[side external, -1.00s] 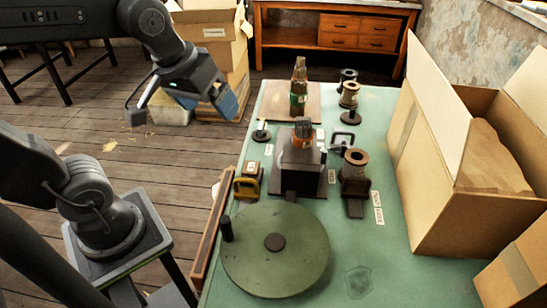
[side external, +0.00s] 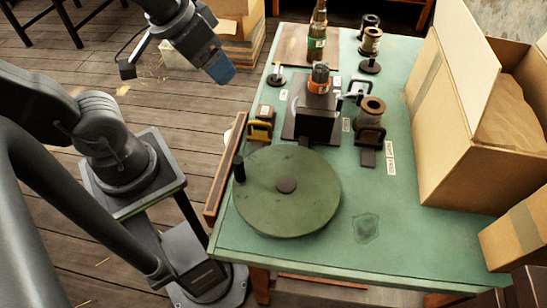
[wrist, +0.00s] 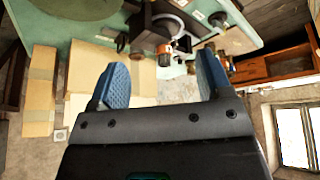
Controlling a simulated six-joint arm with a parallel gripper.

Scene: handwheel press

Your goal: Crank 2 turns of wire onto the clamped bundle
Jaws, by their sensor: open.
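A large green handwheel (side external: 300,215) lies flat at the front of the green table, with an upright dark crank knob (side external: 239,167) at its left rim. Behind it a dark press block (side external: 312,122) holds an upright clamped bundle (side external: 319,80) with an orange band. The bundle also shows in the wrist view (wrist: 165,60). A brown wire spool (side external: 371,112) stands right of the block. My gripper (side external: 222,72) is off the table's left edge, left of the bundle and away from the knob. In the wrist view its blue fingers (wrist: 163,80) are apart with nothing held between them.
A yellow-handled clamp (side external: 261,128) and a wooden rail (side external: 225,172) stand near the table's left edge. A bottle-like tied bundle (side external: 317,40) and more spools (side external: 370,42) are at the back. An open carton (side external: 465,150) fills the right side.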

